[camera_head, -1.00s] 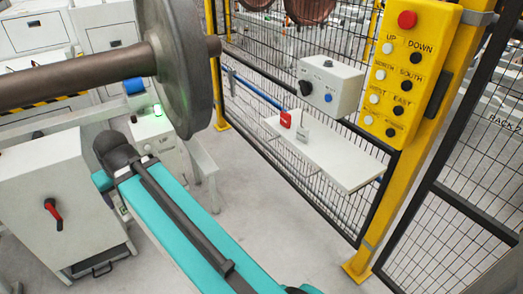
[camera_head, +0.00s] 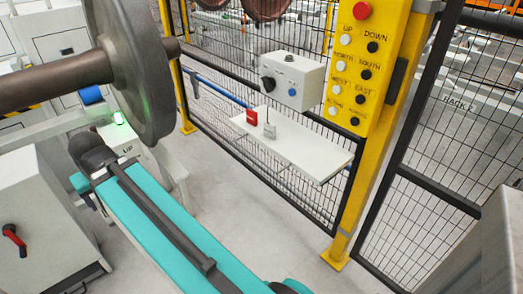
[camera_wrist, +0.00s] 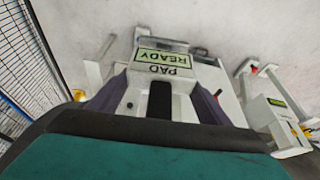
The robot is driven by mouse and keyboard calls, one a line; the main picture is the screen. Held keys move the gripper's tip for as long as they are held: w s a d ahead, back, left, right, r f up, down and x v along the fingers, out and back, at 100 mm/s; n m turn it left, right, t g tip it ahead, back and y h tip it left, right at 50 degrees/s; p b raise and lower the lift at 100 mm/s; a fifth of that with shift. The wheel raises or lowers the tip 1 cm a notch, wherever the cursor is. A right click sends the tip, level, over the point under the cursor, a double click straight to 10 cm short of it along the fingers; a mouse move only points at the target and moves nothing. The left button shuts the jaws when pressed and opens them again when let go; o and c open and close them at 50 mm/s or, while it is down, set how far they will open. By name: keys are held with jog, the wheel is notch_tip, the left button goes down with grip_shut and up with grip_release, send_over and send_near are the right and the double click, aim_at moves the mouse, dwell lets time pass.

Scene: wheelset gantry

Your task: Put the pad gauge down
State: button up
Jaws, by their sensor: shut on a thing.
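In the wrist view, the pad gauge (camera_wrist: 163,58) is a pale block with a green-framed label reading PAD READY, upside down in the picture. My gripper (camera_wrist: 160,92) is shut on it, with one dark finger on each side. The gauge is held over the grey floor, and its lower end is partly hidden. In the head view, my teal arm reaches forward to the left, below the wheel.
A large wheel (camera_head: 133,70) on its axle hangs close above my arm. A white shelf (camera_head: 300,150) on the mesh fence carries a red block (camera_head: 252,117) and a small grey item (camera_head: 269,130). A yellow button post (camera_head: 372,100) stands right. A white cabinet (camera_head: 40,225) is left.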

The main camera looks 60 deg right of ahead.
jog(key=s+d+r+m+g+h+b, duration=0.1)
jog(key=s+d+m, duration=0.35)
jog(key=d, duration=0.65)
jog(key=s+d+r+m+g+h, duration=0.1)
jog(key=s+d+m, duration=0.4)
jog(key=d, duration=0.5)
jog(key=s+d+r+m+g+h+b, duration=0.1)
jog(key=s+d+m+h, duration=0.15)
jog(key=s+d, duration=0.65)
jog(key=s+d+r+m+g, duration=0.1)
jog(key=s+d+m, duration=0.3)
jog(key=s, duration=0.5)
jog(key=s+d+r+m+g+y, duration=0.1)
jog(key=s+d+m, duration=0.3)
jog(key=s+d, duration=0.3)
jog(key=s+d+r+m+g+b, duration=0.1)
jog(key=s+d, duration=0.5)
jog(key=s, duration=0.6)
jog(key=m+g, duration=0.1)
jog(key=m, duration=0.1)
jog(key=shift+r+m+y, duration=0.3)
jog(key=shift+m+y, duration=0.05)
jog(key=shift+m, duration=0.05)
jog(key=shift+w+d+r+p, duration=0.15)
jog(key=shift+r+p, duration=0.05)
jog(key=shift+p, duration=0.85)
jog(key=p, duration=0.3)
jog(key=shift+w+d, duration=0.15)
jog(key=shift+d, duration=0.25)
